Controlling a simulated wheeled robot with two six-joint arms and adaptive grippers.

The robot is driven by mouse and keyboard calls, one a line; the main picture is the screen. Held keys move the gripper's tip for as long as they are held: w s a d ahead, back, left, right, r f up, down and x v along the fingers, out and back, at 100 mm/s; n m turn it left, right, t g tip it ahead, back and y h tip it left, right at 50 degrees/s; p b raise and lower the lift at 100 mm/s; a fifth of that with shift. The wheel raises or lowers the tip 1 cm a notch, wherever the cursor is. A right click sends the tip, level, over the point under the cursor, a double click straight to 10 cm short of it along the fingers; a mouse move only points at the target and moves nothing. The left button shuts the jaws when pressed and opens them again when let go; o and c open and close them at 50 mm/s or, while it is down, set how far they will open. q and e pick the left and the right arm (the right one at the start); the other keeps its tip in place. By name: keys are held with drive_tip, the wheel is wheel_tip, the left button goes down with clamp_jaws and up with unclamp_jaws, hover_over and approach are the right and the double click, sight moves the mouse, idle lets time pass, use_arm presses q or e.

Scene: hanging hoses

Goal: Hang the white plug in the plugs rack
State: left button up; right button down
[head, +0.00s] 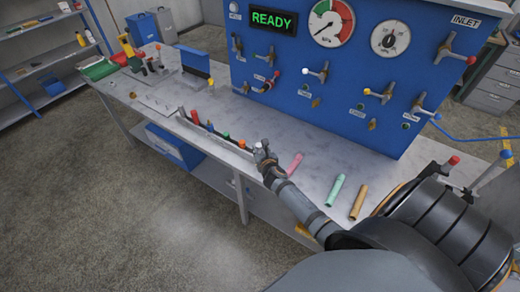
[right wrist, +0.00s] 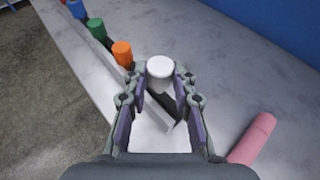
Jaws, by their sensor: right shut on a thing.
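The white plug (right wrist: 160,67) is between my right gripper's fingertips (right wrist: 160,77), its round white top facing the camera in the right wrist view. My right gripper (head: 263,152) is shut on it in the head view, at the near end of the plugs rack (head: 222,143), a narrow rail along the table's front edge. The plug is in line with the orange plug (right wrist: 122,53), green plug (right wrist: 97,28) and blue plug (right wrist: 77,9). I cannot tell whether the white plug is seated in the rack; its lower part is hidden. My left gripper is not in view.
A pink plug (head: 295,162), a mint plug (head: 335,190) and a tan plug (head: 358,201) lie on the table to the right. The blue panel (head: 330,95) with valves and gauges stands behind. The tabletop between rack and panel is mostly clear.

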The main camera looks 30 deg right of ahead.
drive_tip(key=shift+f+b, duration=1.3)
drive_tip(key=shift+f, duration=0.45)
drive_tip(key=c, duration=1)
unclamp_jaws()
drive_tip(key=v, duration=1.2)
